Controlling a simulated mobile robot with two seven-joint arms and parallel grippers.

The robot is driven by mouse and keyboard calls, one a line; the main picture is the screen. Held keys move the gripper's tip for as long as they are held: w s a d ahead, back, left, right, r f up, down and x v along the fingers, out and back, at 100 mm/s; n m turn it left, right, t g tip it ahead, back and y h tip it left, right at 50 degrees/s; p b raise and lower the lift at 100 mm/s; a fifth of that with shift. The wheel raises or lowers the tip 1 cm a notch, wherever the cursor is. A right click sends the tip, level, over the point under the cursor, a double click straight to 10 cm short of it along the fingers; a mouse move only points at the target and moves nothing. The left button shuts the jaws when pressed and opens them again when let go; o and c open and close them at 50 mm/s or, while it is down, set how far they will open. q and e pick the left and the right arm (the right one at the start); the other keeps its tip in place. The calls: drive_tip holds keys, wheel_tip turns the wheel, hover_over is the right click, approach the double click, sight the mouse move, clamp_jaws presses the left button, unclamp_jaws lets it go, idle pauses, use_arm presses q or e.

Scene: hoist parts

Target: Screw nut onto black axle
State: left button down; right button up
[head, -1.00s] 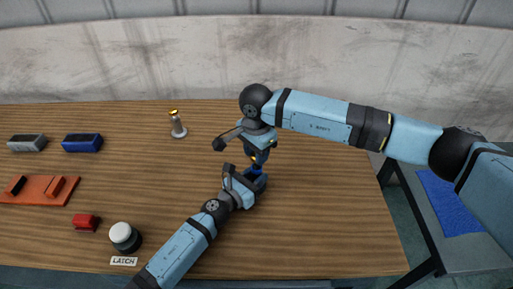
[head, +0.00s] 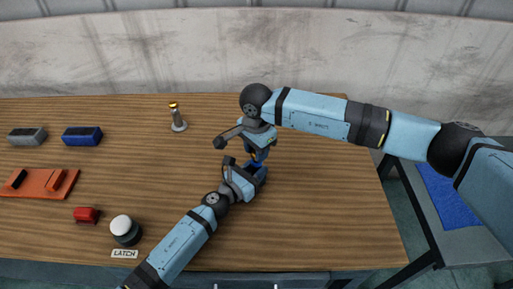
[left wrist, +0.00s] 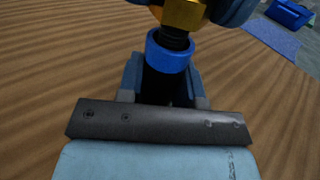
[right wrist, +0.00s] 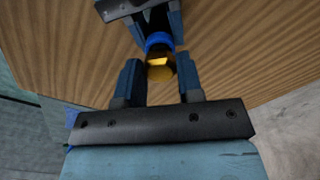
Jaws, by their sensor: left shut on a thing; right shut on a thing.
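My left gripper (head: 254,175) is shut on the black axle (left wrist: 160,84), held upright above the table. The axle has a blue collar (left wrist: 168,58) near its top; the collar also shows in the right wrist view (right wrist: 158,41). A black threaded end (left wrist: 174,39) rises from the collar. My right gripper (right wrist: 160,78) is shut on the golden nut (right wrist: 160,70), directly above the axle. In the left wrist view the nut (left wrist: 183,14) meets the thread's top, with some thread bare below it. How far it is engaged is hidden.
A grey post with a golden top (head: 178,120) stands at the back. At left are a grey block (head: 27,136), a blue block (head: 82,136), an orange tray (head: 38,184), a red block (head: 86,215) and a white-topped button (head: 123,228) labelled LATCH. The table's right side is clear.

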drive_tip(key=shift+f, duration=0.55)
idle(0.4)
